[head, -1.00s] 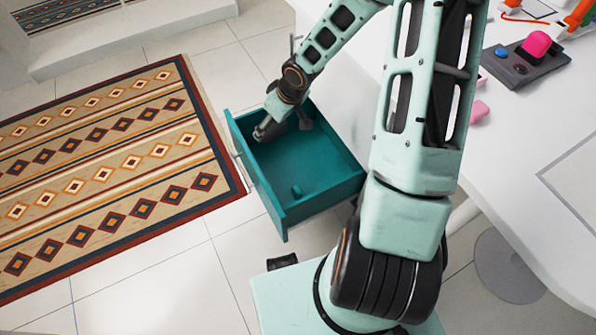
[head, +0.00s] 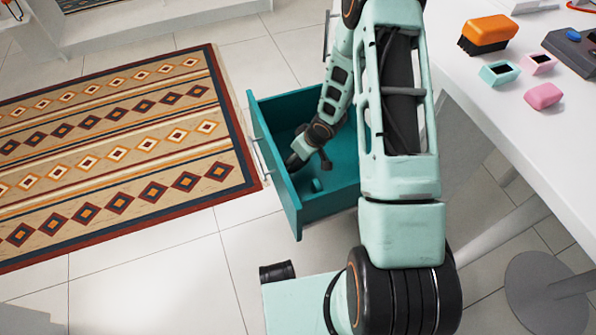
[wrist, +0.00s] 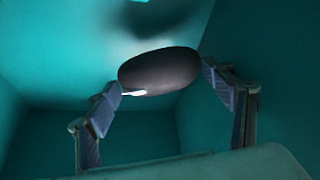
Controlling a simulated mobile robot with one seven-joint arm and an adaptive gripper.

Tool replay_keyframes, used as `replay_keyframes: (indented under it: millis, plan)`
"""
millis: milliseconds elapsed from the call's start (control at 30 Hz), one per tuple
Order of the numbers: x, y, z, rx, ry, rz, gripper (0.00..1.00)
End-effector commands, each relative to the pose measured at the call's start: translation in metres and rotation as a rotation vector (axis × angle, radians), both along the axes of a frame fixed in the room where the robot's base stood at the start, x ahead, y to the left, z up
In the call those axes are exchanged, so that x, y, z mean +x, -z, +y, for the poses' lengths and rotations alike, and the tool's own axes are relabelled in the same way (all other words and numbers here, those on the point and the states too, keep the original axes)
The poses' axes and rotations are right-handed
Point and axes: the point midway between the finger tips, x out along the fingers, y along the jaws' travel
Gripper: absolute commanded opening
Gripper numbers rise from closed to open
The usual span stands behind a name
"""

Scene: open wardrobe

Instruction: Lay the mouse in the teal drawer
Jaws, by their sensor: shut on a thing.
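The teal drawer (head: 292,205) stands pulled open below the white desk. My gripper (head: 293,163) is down inside it, close behind the front panel in the head view. In the wrist view my gripper (wrist: 163,95) is shut on the mouse (wrist: 158,70), a dark rounded body with a small bright patch at its left end. One finger is on each side of it. Teal walls and floor surround the mouse; I cannot tell whether it touches the floor. In the head view my gripper and arm hide the mouse.
The white desk (head: 520,130) on the right carries an orange brush (head: 488,32), a teal block (head: 500,73) and pink blocks (head: 543,96). A patterned rug (head: 120,150) lies left of the drawer.

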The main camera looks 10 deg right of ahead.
Motion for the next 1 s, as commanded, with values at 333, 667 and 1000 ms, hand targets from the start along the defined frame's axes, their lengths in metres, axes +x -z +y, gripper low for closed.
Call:
replay_keyframes:
  millis: [333, 667, 1000]
  plan:
    - [0.000, 0.037, 0.001, 0.001, -0.002, 0.001, 0.47]
    - [0.001, 0.052, 0.000, 0.001, 0.000, -0.002, 0.47]
    - [0.000, 0.055, 0.000, 0.001, 0.001, -0.001, 0.83]
